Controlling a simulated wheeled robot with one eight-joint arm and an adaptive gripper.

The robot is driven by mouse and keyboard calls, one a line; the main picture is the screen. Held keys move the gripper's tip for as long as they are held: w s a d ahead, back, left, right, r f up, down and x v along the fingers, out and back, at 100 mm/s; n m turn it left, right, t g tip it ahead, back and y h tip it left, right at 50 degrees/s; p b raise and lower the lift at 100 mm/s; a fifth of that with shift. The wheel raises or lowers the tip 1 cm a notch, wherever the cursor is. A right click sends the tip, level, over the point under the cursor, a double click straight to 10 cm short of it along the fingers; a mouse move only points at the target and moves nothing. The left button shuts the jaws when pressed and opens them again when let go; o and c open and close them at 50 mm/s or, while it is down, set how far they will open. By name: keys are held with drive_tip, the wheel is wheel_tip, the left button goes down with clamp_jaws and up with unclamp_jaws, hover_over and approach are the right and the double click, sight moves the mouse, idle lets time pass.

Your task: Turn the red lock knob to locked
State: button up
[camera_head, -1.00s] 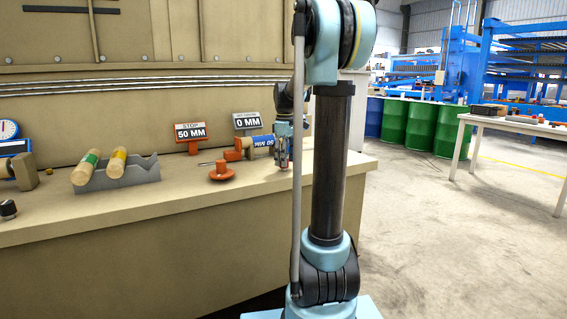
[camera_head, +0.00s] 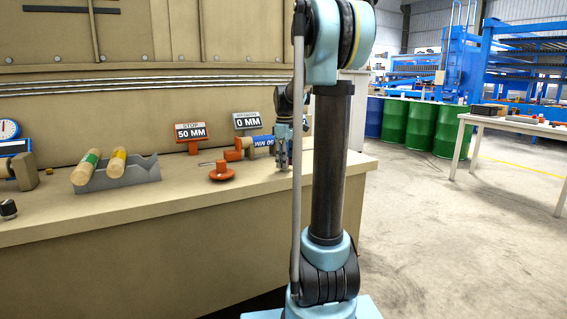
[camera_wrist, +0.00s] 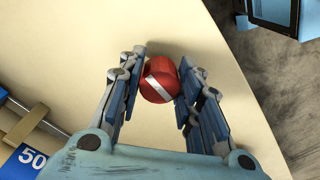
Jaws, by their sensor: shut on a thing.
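The red lock knob (camera_wrist: 159,80) shows in the wrist view as a round red knob with a pale bar across its face. The bar runs slantwise, from upper left to lower right. My gripper (camera_wrist: 160,78) has one finger on each side of the knob and is shut on it. In the head view my gripper (camera_head: 283,160) is at the right end of the bench, partly behind my own arm. The knob is hidden there.
A blue block marked 50 (camera_wrist: 27,160) lies at the wrist view's lower left.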

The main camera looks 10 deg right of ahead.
drive_tip(key=m, duration=1.3)
drive_tip(key=shift+a, duration=0.15)
drive_tip(key=shift+m, duration=2.3)
drive_tip(key=o, duration=1)
drive_tip(key=shift+o, duration=0.2)
